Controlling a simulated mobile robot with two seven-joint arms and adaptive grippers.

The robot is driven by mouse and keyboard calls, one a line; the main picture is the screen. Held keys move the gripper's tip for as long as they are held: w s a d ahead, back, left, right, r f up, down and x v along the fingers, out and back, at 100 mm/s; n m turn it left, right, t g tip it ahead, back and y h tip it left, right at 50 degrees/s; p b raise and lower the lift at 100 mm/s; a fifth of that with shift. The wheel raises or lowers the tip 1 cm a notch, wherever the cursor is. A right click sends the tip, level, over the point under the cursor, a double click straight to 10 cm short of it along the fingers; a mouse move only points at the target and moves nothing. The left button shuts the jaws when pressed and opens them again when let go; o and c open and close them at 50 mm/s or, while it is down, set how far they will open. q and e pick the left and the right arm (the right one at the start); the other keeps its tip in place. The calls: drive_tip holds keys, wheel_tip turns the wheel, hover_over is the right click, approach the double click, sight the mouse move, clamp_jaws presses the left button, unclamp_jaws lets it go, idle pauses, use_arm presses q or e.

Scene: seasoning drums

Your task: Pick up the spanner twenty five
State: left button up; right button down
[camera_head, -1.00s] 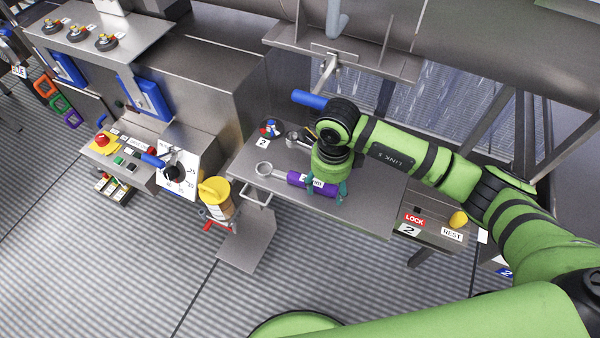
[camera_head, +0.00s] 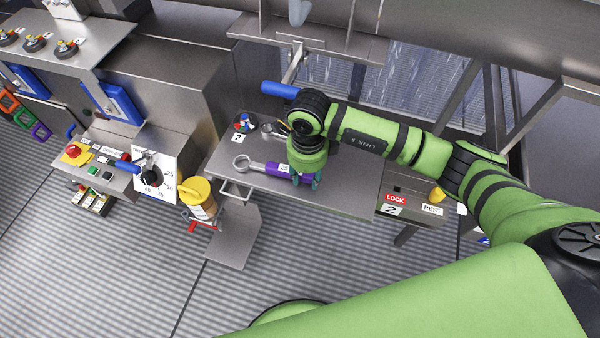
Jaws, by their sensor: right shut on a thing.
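The spanner (camera_head: 272,169) has a grey ring end, a purple handle and a small white label that seems to read 25. It is at the front of a grey metal shelf (camera_head: 345,187). My right gripper (camera_head: 306,183), with teal fingers, points down and is shut on the purple handle near its right end. I cannot tell whether the spanner is touching the shelf or just above it. Another metal ring end (camera_head: 281,130) shows behind it, partly hidden by my wrist. My left gripper is not in view.
A round coloured part (camera_head: 244,122) and a label 2 (camera_head: 237,138) are at the shelf's left. A yellow-lidded container (camera_head: 198,196) stands left of the shelf. A control box with a dial (camera_head: 151,177) is further left.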

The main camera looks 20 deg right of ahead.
drive_tip(key=shift+r, duration=0.45)
drive_tip(key=r, duration=0.1)
drive_tip(key=b, duration=0.1)
drive_tip(key=r+b, duration=0.1)
drive_tip(key=shift+d+r, duration=0.25)
drive_tip(key=shift+r, duration=0.1)
drive_tip(key=s+d+r+b, duration=0.3)
drive_tip(key=s+d+r, duration=0.4)
drive_tip(key=d, duration=0.2)
drive_tip(key=shift+a, duration=0.1)
